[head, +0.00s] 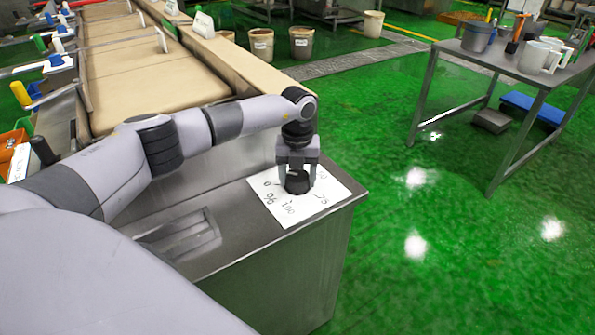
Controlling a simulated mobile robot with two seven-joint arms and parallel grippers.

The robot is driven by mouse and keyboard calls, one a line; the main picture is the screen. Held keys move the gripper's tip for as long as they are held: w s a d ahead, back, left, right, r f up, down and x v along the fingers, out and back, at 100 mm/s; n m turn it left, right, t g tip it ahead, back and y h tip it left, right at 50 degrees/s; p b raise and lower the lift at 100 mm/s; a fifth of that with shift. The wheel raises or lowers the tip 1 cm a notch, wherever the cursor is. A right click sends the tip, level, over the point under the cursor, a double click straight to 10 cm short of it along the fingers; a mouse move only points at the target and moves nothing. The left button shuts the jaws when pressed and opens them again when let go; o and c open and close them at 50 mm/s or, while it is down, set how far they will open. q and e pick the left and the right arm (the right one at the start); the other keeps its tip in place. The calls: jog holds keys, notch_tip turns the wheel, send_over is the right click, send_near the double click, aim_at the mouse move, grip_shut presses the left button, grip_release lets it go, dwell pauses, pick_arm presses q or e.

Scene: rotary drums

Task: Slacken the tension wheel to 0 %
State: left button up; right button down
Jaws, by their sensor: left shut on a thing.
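The tension wheel (297,182) is a small dark round knob on top of a metal cabinet (225,245). It stands on a white dial sheet (285,213) with handwritten marks; I can read 0, 75, 100 and a % sign, and the rest is covered. My left gripper (297,181) points down over the wheel, with its fingers on either side, shut on it. The gripper hides much of the wheel, and I cannot tell which mark it points to. My right gripper is not in view.
A long beige belt (145,80) runs behind the cabinet. A metal table (515,68) with mugs and tools stands at the right. Several buckets (301,42) stand on the green floor (440,200), which is open to the right of the cabinet.

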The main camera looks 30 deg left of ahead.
aim_at(297, 174)
pick_arm(q)
jog(key=shift+r+n+p, duration=0.1)
jog(key=shift+n+p, duration=0.35)
jog(key=shift+n, duration=0.65)
jog(key=o, duration=1)
notch_tip(297, 174, up, 7)
jog(key=shift+r+b, duration=0.1)
jog(key=shift+b, duration=0.3)
